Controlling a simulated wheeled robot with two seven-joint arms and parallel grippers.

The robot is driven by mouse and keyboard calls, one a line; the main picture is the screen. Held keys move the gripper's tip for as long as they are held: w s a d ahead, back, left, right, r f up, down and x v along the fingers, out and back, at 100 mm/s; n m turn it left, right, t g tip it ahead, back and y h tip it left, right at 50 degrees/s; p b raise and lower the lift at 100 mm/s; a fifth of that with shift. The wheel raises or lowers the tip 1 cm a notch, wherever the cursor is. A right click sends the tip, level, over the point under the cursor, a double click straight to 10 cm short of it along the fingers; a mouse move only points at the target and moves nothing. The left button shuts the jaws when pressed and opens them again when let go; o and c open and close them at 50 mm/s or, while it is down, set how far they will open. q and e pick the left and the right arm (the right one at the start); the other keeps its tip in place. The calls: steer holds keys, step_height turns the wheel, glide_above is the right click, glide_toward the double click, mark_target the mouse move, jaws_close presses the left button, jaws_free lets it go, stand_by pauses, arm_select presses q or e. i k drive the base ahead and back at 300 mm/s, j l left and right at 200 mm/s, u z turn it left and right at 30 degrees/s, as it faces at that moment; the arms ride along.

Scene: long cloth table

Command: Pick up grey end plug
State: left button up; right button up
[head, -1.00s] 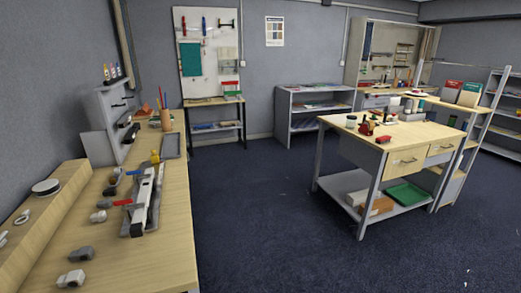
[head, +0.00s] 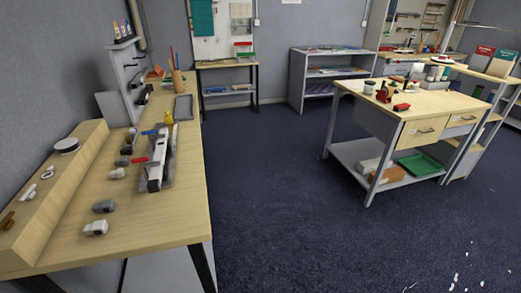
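Several small plug-like pieces lie on the long wooden bench (head: 165,222) at the left. A darker grey piece (head: 104,206) lies near the bench's front, with a lighter grey-white piece (head: 95,228) just in front of it. A pale piece (head: 117,173) and a dark grey piece (head: 122,160) lie farther back, beside a metal rail fixture with a red handle (head: 155,172). I cannot tell for certain which piece is the grey end plug. Neither of my grippers shows in the head view.
A raised wooden ledge (head: 55,205) along the wall side holds a white roll (head: 67,146) and small rings. A yellow figure (head: 168,118) and a grey tray (head: 183,107) stand farther back. Open blue floor (head: 290,200) lies between the bench and a wooden worktable (head: 420,105).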

mark_target(125, 161)
steer(key=u, duration=1.3)
